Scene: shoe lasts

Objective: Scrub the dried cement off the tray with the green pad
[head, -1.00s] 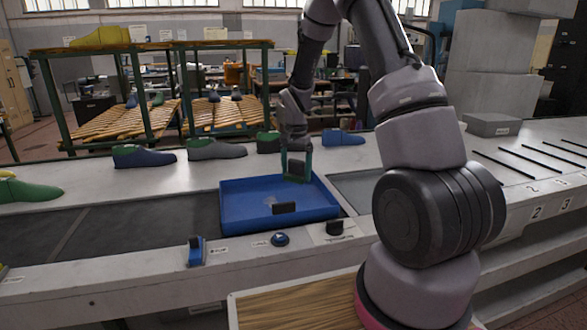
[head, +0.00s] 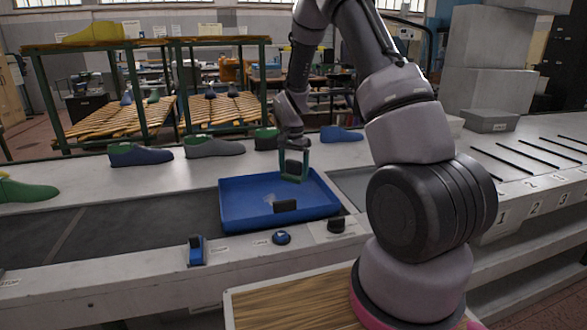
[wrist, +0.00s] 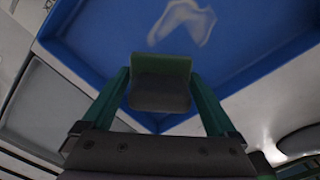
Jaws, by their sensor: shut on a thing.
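The blue tray (head: 228,213) lies on the conveyor at the bench middle, and its floor and rim fill much of the wrist view (wrist: 95,35). A pale, irregular patch of dried cement (wrist: 183,20) shows on the tray floor, ahead of the pad in the wrist view. My gripper (head: 293,170) is over the tray's back right part. It is shut on the green pad (wrist: 161,66), which has a green face and a dark grey block. The pad sits between the fingers. Whether it touches the tray floor, I cannot tell.
Several shoe lasts, including a blue one (head: 140,155) and a grey one (head: 214,147), stand along the bench behind.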

